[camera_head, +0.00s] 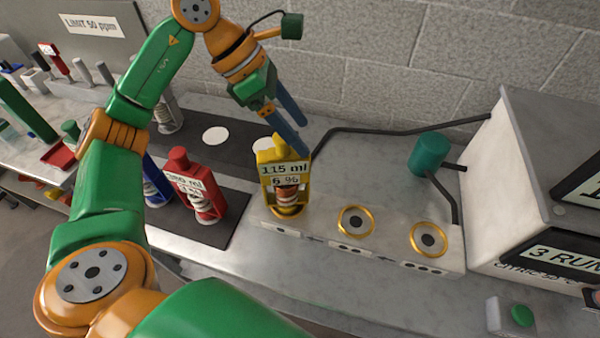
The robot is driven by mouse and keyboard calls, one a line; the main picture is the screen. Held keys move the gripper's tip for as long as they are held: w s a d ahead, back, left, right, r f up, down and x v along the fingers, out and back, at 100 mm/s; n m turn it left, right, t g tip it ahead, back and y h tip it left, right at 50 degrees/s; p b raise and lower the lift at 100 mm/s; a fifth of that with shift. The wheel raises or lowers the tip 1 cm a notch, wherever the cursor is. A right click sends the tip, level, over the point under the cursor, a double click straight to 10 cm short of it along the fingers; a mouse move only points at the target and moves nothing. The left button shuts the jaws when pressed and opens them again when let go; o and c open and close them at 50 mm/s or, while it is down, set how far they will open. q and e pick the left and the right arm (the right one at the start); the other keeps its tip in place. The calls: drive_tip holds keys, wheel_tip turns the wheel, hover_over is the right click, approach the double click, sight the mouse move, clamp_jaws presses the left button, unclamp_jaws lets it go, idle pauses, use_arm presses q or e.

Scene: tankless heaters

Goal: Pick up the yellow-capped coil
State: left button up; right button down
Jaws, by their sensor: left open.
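The yellow-capped coil (268,157) stands upright at the left end of the pale block (330,243). Its tag reads 115 ml, 6 %. My left arm comes in from the left and arches over the bench. My left gripper (297,130) has its two blue fingers apart, pointing down just above and to the right of the yellow cap. The fingers are empty, and I cannot tell whether a fingertip touches the cap. My right gripper is not in view.
Two gold-ringed sockets (356,221) sit right of the coil. A teal cylinder (429,155) and dark pipes lead to a grey box (530,150). A red-capped coil (208,200) and a blue one (155,190) stand left on a dark mat with white discs.

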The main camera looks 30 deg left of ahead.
sight(284, 157)
use_arm(q)
drive_tip(key=a+y, duration=0.1)
drive_tip(key=a, duration=0.1)
drive_tip(key=a+y, duration=0.1)
drive_tip(key=a, duration=0.2)
drive_tip(key=shift+s+n, duration=0.15)
drive_tip(key=shift+n, duration=0.15)
wheel_tip(284, 157, down, 3)
drive_tip(key=b, duration=0.2)
drive_tip(key=shift+r+b, duration=0.15)
drive_tip(key=shift+b, duration=0.25)
drive_tip(key=shift+s+f+b, duration=0.1)
drive_tip(key=shift+f+b, duration=0.2)
drive_tip(key=shift+b, duration=0.05)
drive_tip(key=shift+s+d+f, duration=0.1)
drive_tip(key=shift+s, duration=0.05)
drive_tip(key=x, duration=0.6)
drive_tip(key=shift+s+a+f+p, duration=0.1)
drive_tip(key=shift+a+f+p, duration=0.1)
drive_tip(key=shift+f+p, duration=0.25)
drive_tip(key=c, duration=1.2)
clamp_jaws()
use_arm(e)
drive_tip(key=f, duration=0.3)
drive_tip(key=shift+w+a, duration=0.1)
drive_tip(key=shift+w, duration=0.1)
use_arm(q)
drive_tip(key=shift+r, duration=0.1)
